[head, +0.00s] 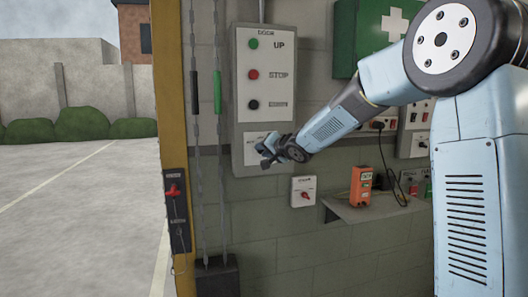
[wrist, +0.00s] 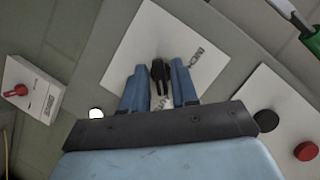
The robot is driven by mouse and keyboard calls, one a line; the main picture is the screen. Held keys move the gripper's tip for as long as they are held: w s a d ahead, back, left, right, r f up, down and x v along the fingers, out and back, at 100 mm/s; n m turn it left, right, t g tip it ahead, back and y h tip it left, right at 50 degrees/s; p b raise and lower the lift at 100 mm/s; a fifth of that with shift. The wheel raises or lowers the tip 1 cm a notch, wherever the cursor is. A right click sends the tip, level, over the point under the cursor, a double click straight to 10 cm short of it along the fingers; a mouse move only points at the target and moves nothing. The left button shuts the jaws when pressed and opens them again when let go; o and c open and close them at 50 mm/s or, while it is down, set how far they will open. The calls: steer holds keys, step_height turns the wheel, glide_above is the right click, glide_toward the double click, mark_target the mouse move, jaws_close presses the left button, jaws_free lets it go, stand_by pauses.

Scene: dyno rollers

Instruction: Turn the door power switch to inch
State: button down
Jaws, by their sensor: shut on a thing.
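The door control box (head: 262,90) hangs on the wall in the head view, with UP, STOP and a third button, and a lower white plate (head: 251,152). My gripper (head: 266,153) is at that lower plate. In the wrist view the plate (wrist: 137,42) carries a black knob (wrist: 159,74) and the word INCH to its right. My gripper (wrist: 159,68) is shut on this knob, one blue finger on each side. Another label near the fingers is partly hidden. In the head view my gripper hides the knob, and I cannot tell its setting.
Below is a white box with a red rotary switch (head: 304,192). An orange device (head: 360,186) stands on a small shelf. Cords with a green handle (head: 217,92) hang left of the control box. A green first-aid box (head: 372,35) is above right. Open ground lies left.

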steer(key=shift+a+f+n+h, duration=0.1)
steer(key=shift+f+n+h, duration=0.05)
steer(key=shift+n+h, duration=1.05)
steer(key=shift+n, duration=0.5)
steer(key=shift+s+a+n+h, duration=0.15)
steer(key=shift+n+h, duration=1.05)
steer(key=shift+n, duration=0.5)
steer(key=shift+n+t+h, duration=0.4)
steer(key=shift+n+h, duration=0.4)
steer(key=shift+n, duration=0.3)
steer(key=shift+a+n+t+h, duration=0.1)
steer(key=shift+n+t+h, duration=0.2)
steer(key=shift+n, duration=0.3)
steer(key=shift+n+t+h, duration=0.5)
steer(key=shift+n+h, duration=0.2)
steer(key=shift+n, duration=0.8)
steer(key=shift+a+f, duration=0.1)
steer(key=c, duration=1.2)
jaws_free()
steer(key=shift+o, duration=0.2)
